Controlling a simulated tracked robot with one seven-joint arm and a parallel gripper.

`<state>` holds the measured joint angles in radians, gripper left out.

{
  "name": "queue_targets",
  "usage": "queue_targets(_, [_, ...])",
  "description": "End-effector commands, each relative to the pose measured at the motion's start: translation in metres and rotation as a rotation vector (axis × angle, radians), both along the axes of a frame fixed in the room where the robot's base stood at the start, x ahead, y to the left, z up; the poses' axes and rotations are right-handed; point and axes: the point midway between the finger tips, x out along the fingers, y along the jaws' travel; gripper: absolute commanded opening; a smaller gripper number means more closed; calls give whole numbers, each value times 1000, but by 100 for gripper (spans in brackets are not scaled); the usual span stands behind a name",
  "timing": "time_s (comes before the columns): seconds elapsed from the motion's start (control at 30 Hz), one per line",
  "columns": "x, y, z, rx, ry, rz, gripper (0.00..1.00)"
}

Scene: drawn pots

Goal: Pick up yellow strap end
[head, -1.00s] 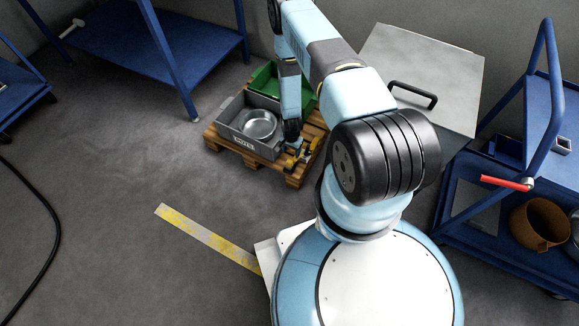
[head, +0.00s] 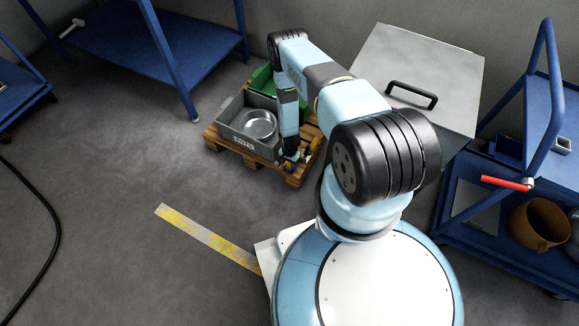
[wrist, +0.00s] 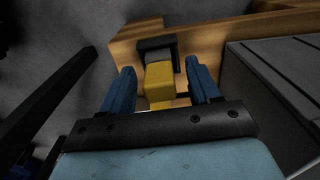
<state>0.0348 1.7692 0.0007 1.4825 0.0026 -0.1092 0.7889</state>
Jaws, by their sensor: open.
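The yellow strap end (wrist: 160,84) shows in the wrist view as a yellow block with a grey part and a dark bracket at its far end. It lies over the wooden pallet (wrist: 207,38). My gripper (wrist: 161,82) is open, with its two blue fingers on either side of the strap end and gaps on both sides. In the head view my gripper (head: 288,166) is low at the front right of the pallet (head: 246,160). The yellow strap end (head: 316,145) shows only in part beside it there.
A grey crate (head: 227,133) holding a round metal pan (head: 260,124) stands on the pallet left of my gripper, with a green bin (head: 262,80) behind. A metal box with a black handle (head: 440,70) stands to the right.

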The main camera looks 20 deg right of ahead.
Motion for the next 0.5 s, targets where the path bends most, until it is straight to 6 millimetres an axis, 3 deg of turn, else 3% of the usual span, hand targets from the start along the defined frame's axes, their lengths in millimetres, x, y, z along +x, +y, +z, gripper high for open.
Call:
queue_targets(0.13, [0, 0, -12, 0, -1, 0, 62])
queue_targets(0.4, [1, 0, -14, 0, -1, 0, 62])
queue_targets(0.5, [0, -1, -14, -1, -1, 0, 54])
